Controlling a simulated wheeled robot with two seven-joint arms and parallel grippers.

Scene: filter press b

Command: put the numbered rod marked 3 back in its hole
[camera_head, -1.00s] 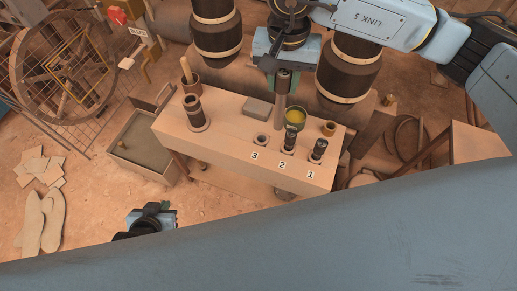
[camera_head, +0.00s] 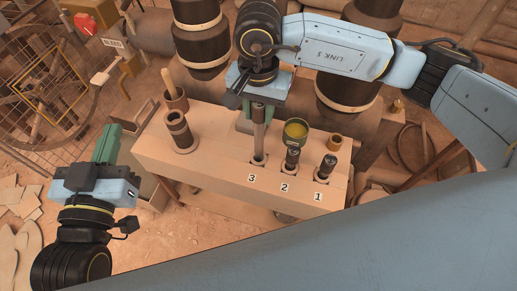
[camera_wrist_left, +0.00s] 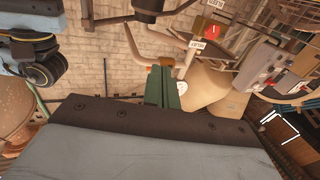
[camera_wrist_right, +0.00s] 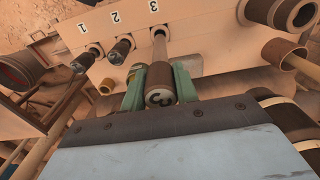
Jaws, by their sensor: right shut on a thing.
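The rod marked 3 (camera_head: 259,130) is upright, a pale shaft with a dark head. My right gripper (camera_head: 258,101) is shut on its head; the right wrist view shows the 3 on its end (camera_wrist_right: 161,97) between the green fingers. The rod's lower end meets hole 3 (camera_head: 258,160), behind label 3 on the bench; how deep it sits I cannot tell. Rods 2 (camera_head: 292,158) and 1 (camera_head: 328,165) stand in their holes to the right. My left gripper (camera_head: 106,142) is left of the bench, its fingers together and empty in the left wrist view (camera_wrist_left: 164,84).
The wooden bench (camera_head: 220,181) also bears a dark cylinder (camera_head: 179,131), a cup with a stick (camera_head: 174,97), a green pot with yellow contents (camera_head: 295,131) and a small brown cup (camera_head: 334,142). Dark barrels (camera_head: 347,80) stand behind it. The bench front is clear.

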